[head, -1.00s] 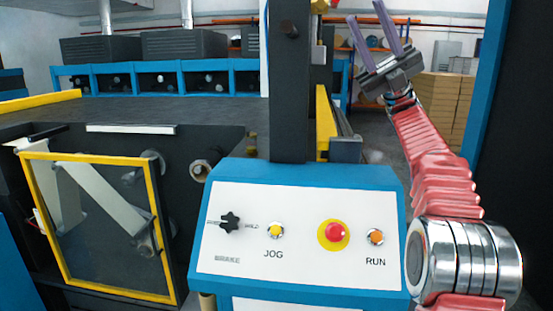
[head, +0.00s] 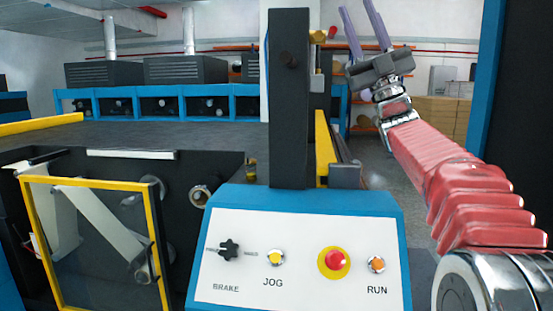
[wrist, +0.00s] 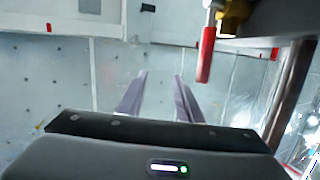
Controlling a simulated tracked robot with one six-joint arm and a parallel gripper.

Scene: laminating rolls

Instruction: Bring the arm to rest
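My gripper (head: 356,10) is at the upper right of the head view, raised with its two purple-grey fingers pointing up. In the wrist view, my gripper (wrist: 161,78) has its fingers apart with nothing between them. It touches nothing that I can see. My red-sleeved arm (head: 440,165) slants from the lower right up to it, with a silver joint at the bottom right corner. The control panel (head: 300,295) stands to the left of the arm, with a black brake knob (head: 229,249), a yellow JOG button (head: 275,258), a red stop button (head: 335,261) and an orange RUN button (head: 376,264).
A dark post (head: 289,110) rises behind the panel, left of my gripper. A yellow-framed guard (head: 153,230) is at the left. A blue upright (head: 486,75) stands at the right, with cardboard boxes (head: 440,115) beyond. In the wrist view, a red-handled fitting (wrist: 206,55) hangs to the right of the fingers.

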